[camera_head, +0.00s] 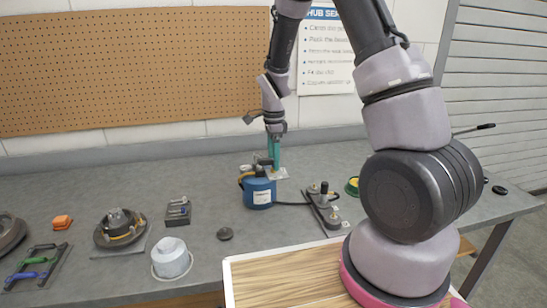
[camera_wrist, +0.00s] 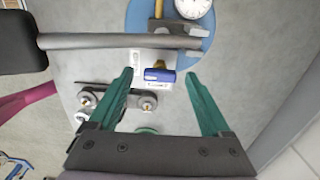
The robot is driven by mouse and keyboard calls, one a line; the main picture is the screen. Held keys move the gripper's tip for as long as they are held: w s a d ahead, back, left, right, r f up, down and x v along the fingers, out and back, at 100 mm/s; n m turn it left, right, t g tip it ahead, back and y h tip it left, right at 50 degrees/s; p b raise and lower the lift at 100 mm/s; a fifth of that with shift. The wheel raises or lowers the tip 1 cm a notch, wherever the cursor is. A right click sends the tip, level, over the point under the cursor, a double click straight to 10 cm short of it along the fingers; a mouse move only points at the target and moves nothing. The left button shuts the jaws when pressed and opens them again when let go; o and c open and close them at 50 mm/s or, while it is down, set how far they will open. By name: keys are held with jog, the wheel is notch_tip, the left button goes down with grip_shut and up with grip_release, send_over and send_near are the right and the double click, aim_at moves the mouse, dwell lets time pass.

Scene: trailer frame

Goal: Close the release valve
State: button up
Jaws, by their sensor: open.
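A blue cylindrical pump (camera_head: 258,193) with a white label stands on the grey bench, and its round top (camera_wrist: 150,12) shows in the wrist view. A white dial gauge (camera_wrist: 193,8) and a dark handle bar (camera_wrist: 100,41) are on it. A small blue knob with a brass-coloured part (camera_wrist: 158,75) sits at its near side; it may be the release valve, but I cannot tell its setting. My gripper (camera_head: 274,165) is over the pump, pointing down. Its green fingers (camera_wrist: 159,82) are open, one to each side of the blue knob, with no clear contact.
A black hose (camera_head: 292,203) runs from the pump to a dark plate with fittings (camera_head: 325,208). A wood-topped cart (camera_head: 285,280) is in front.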

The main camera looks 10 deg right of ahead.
jog(key=shift+c, duration=0.3)
grip_shut()
jog(key=shift+n, duration=0.3)
jog(key=n, duration=0.3)
jog(key=shift+n, duration=0.4)
jog(key=n, duration=0.4)
jog(key=shift+n, duration=0.3)
jog(key=n, duration=0.8)
jog(key=shift+n, duration=0.3)
